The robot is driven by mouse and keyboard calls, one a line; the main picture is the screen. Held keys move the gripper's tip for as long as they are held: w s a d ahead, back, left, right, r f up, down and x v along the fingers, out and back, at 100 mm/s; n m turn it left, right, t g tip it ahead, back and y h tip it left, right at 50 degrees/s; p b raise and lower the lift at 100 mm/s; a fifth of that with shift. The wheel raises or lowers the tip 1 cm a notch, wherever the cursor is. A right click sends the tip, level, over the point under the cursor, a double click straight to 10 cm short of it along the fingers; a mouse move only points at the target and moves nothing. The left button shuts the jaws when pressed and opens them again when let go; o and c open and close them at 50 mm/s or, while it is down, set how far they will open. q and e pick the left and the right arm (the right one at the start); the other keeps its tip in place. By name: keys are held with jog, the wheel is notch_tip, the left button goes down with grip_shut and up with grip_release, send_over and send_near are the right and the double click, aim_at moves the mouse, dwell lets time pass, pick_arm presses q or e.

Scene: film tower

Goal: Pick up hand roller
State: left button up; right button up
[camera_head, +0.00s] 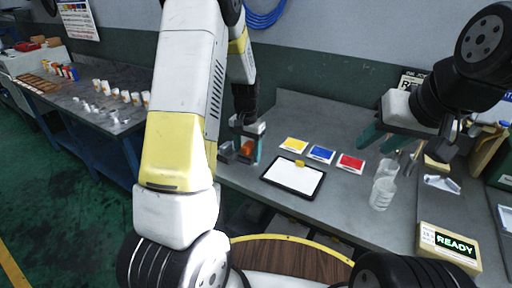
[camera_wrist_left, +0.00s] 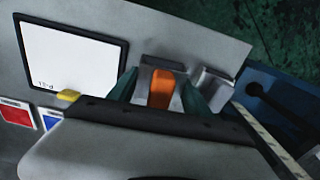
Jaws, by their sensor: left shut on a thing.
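The hand roller shows as an orange handle (camera_head: 247,148) at the left end of the grey workbench (camera_head: 335,113). In the left wrist view the orange handle (camera_wrist_left: 161,88) stands between the two teal fingers. My left gripper (camera_head: 240,152) is shut on it, low at the bench top. The roller's lower part is hidden. Grey metal parts (camera_wrist_left: 212,80) sit beside the handle. My right gripper (camera_head: 391,143) hangs over the right of the bench, its teal fingers apart, with nothing seen between them.
A black-framed white board (camera_head: 293,177) with a yellow clip lies right of the roller. Yellow (camera_head: 294,145), blue (camera_head: 321,154) and red (camera_head: 351,163) cards lie behind it. A clear bottle (camera_head: 383,186) and a READY box (camera_head: 450,246) stand at right. A side table (camera_head: 65,98) holds several small items.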

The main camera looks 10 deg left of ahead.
pick_arm(q)
jog(key=s+d+r, duration=0.1)
jog(key=s, duration=1.5)
jog(key=shift+d+r, duration=0.15)
jog(key=shift+r, duration=0.05)
